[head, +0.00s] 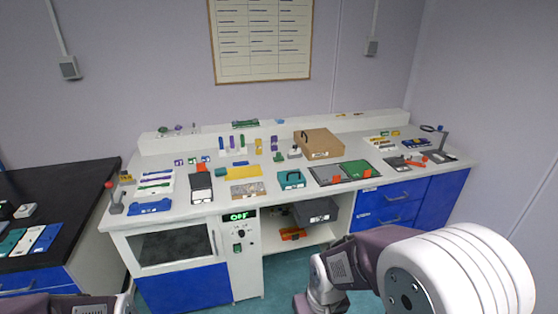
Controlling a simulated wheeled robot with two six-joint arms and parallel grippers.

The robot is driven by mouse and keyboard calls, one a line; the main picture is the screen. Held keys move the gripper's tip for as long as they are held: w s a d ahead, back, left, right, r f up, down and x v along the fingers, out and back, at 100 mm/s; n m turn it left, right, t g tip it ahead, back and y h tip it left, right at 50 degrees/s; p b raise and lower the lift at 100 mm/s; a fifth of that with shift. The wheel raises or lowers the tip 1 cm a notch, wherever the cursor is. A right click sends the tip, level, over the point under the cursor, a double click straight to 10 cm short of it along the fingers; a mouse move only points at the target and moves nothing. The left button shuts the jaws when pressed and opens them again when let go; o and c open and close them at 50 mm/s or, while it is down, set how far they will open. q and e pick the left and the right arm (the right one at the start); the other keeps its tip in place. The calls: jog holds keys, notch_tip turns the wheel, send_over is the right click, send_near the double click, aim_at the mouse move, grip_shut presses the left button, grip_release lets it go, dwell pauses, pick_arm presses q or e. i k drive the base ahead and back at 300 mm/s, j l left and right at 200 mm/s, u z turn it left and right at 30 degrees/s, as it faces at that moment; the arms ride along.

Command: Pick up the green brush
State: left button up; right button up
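I cannot single out the green brush for certain. A long dark green item (246,124) lies on the raised back ledge of the white bench; it is too small to tell whether it is a brush. Thin green and purple strips (155,181) lie on a white holder at the bench's left end. My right arm comes in at the bottom right and my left arm shows only at the bottom left edge. Neither gripper's fingers show, and both arms are well apart from the bench-top items.
The white bench (215,208) is crowded with small trays, including a teal tray (292,180) and a green mat (358,170). A brown box (318,143) stands towards the back. A black side table (70,190) is at the left. Open floor lies in front.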

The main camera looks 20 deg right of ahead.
aim_at(279, 159)
jog(key=i+l+u, duration=0.3)
jog(key=i+l, duration=0.2)
jog(key=i, duration=0.15)
jog(key=i+l+u, duration=0.35)
jog(key=i+l, duration=0.25)
jog(key=i+l+u, duration=0.3)
jog(key=i+l, duration=0.2)
jog(key=l, duration=0.3)
